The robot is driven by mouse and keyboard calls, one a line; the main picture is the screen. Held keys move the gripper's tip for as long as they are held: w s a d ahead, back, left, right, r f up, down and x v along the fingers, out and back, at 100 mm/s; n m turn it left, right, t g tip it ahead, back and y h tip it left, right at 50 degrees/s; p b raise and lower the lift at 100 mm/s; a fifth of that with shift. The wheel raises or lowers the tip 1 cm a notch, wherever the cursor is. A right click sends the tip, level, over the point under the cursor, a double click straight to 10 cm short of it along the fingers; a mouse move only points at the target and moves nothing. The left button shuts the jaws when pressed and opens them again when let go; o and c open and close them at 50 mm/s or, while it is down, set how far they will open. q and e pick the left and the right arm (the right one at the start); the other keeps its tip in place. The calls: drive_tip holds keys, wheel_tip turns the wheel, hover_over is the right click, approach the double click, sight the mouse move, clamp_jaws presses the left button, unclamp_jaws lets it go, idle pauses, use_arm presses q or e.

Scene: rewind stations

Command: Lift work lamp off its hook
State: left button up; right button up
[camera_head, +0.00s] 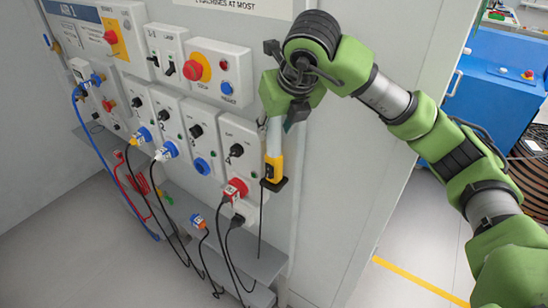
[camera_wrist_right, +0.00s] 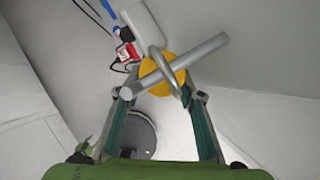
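The work lamp (camera_head: 273,168) hangs upright along the right edge of the station panel in the head view, with a pale upper part, a yellow body and a black piece at its lower end. In the right wrist view, its round yellow part (camera_wrist_right: 155,82) shows with a metal loop over a grey bar, which looks like the hook (camera_wrist_right: 205,48). My right gripper (camera_wrist_right: 163,96) is open, its two fingers spread on either side of the lamp's lower edge in that picture. In the head view the right gripper (camera_head: 284,108) is just above the lamp. Contact cannot be told. My left gripper is not in view.
The panel (camera_head: 240,135) at left carries switches, red and blue knobs, and sockets with plugged cables. A grey shelf (camera_head: 258,262) with hanging cables lies below. A blue cabinet (camera_head: 495,90) stands at the far right, with a cable reel (camera_head: 535,175) beside it. The floor at lower right is clear.

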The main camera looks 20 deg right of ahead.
clamp_jaws()
drive_tip(key=shift+r, duration=0.1)
drive_tip(key=shift+r, duration=0.1)
